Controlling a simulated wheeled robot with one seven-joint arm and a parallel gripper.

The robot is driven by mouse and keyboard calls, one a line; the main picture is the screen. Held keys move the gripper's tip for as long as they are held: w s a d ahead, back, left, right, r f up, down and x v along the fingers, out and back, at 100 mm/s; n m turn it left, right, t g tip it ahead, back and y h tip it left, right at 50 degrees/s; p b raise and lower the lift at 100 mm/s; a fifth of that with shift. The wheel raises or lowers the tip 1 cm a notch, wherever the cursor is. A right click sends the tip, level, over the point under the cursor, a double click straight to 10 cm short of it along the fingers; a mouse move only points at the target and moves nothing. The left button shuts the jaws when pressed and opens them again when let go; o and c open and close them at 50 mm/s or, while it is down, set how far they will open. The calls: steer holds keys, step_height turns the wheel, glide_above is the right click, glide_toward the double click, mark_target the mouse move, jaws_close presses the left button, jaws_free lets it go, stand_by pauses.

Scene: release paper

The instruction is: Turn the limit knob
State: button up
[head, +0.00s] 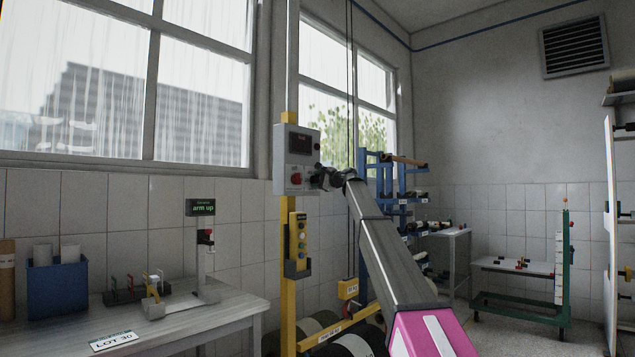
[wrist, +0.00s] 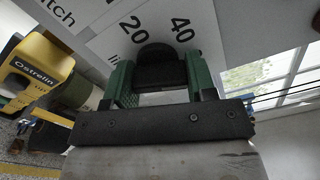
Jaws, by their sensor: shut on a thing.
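A grey control box (head: 297,160) with a dark display and red buttons is fixed to the yellow post. My gripper (head: 322,178) reaches its lower right side. In the wrist view, a black knob (wrist: 157,52) sits on a pale panel with the marks 20 and 40 and the partly hidden letters "li". My gripper (wrist: 160,78) has its green fingers on either side of the knob and is shut on it. The knob's pointer and exact setting cannot be made out. In the head view my gripper hides the knob.
A yellow pendant (head: 298,240) hangs on the yellow post (head: 288,320) below the box. Dark cables (head: 350,90) hang just right of the box. A workbench (head: 190,318) stands at left, and a blue rack (head: 385,200) stands behind my arm. Open floor lies to the right.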

steer(key=shift+m, duration=1)
steer(key=o, duration=0.9)
steer(key=shift+o, duration=0.2)
steer(key=v, duration=1)
steer(key=shift+s+d, duration=0.3)
steer(key=shift+f, duration=0.1)
